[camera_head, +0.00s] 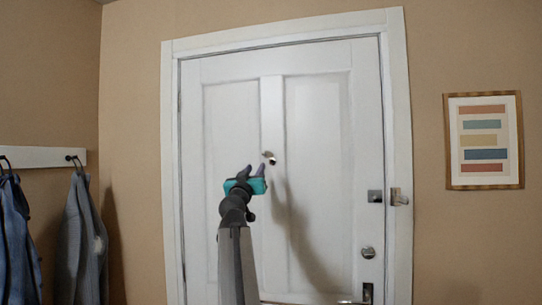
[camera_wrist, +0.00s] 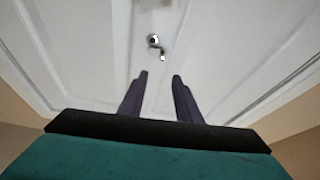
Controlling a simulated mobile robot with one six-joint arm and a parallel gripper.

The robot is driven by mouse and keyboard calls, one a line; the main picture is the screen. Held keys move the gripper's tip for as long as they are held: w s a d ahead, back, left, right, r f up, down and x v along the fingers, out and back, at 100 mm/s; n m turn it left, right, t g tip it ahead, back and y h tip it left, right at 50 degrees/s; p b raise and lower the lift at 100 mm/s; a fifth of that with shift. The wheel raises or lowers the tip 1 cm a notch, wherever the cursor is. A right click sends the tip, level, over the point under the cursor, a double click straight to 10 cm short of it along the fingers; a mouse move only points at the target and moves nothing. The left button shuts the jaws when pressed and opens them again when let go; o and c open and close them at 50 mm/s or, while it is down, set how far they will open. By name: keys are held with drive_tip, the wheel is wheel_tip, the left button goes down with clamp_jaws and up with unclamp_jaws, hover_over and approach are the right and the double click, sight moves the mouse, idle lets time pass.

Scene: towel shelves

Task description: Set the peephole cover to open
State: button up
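The white door (camera_head: 315,130) stands shut in its frame. The peephole and its small metal cover (camera_head: 268,157) sit on the door's centre stile. In the wrist view the peephole cover (camera_wrist: 157,46) shows as two small shiny parts, one above the other; how far the cover is swung I cannot tell. My gripper (camera_head: 253,170) is raised in front of the door, just below and left of the peephole in the head view. In the wrist view my gripper (camera_wrist: 161,75) has its two fingers apart with nothing between them. The cover lies beyond the fingertips, apart from them.
Right of the door's middle are a square lock (camera_head: 375,196), a latch on the frame (camera_head: 398,197), a round knob (camera_head: 367,252) and a lower handle (camera_head: 366,294). A framed picture (camera_head: 483,140) hangs at right.

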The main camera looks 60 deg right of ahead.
drive_tip(key=p, duration=0.3)
approach(264, 153)
drive_tip(key=x, duration=0.5)
drive_tip(key=shift+p+x, duration=0.5)
drive_tip(key=shift+x, duration=0.7)
drive_tip(key=shift+s, duration=0.1)
drive_tip(key=shift+c, duration=0.5)
drive_tip(key=shift+f, duration=0.1)
clamp_jaws()
